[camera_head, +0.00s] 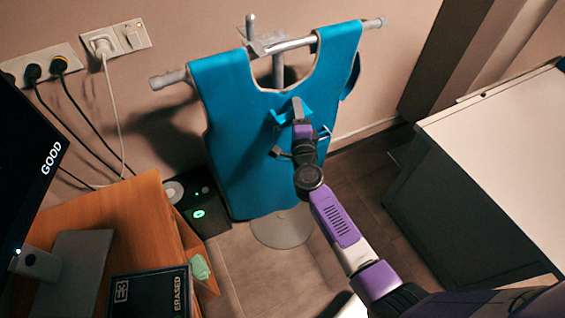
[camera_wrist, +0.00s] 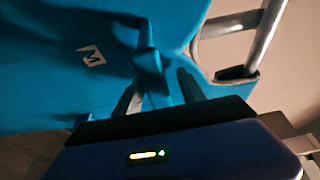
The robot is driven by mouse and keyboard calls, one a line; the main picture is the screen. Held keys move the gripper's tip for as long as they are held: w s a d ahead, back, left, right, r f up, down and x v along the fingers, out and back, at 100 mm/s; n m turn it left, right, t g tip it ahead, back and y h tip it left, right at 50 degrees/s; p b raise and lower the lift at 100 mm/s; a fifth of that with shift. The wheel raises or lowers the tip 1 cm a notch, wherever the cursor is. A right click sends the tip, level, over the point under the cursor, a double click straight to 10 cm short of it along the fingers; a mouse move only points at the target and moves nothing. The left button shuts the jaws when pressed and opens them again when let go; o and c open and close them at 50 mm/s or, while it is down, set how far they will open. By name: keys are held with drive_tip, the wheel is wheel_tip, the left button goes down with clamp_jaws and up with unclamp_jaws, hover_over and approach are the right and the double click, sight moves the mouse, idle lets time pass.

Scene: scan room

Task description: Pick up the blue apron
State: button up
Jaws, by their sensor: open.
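The blue apron (camera_head: 236,150) hangs over a grey metal rail on a stand against the wall. In the wrist view the apron (camera_wrist: 60,60) fills the left and middle, with a small white label on it. My gripper (camera_head: 297,112) is at the upper front of the apron, just below the neckline. In the wrist view my gripper (camera_wrist: 160,95) has its fingers apart, with a raised fold of blue cloth between or beside them. I cannot tell whether the fingers touch the cloth.
The rail (camera_head: 293,45) sticks out past both shoulders of the apron. A wooden desk (camera_head: 125,215) with a monitor (camera_head: 28,150) stands at left, beside a black box (camera_head: 205,212) on the floor. A white-topped cabinet (camera_head: 505,140) stands at right. Wall sockets (camera_head: 115,40) hold hanging cables.

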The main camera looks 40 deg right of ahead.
drive_tip(key=shift+w+d, duration=0.2)
drive_tip(key=shift+w, duration=0.05)
drive_tip(key=shift+c, duration=0.5)
clamp_jaws()
idle(0.8)
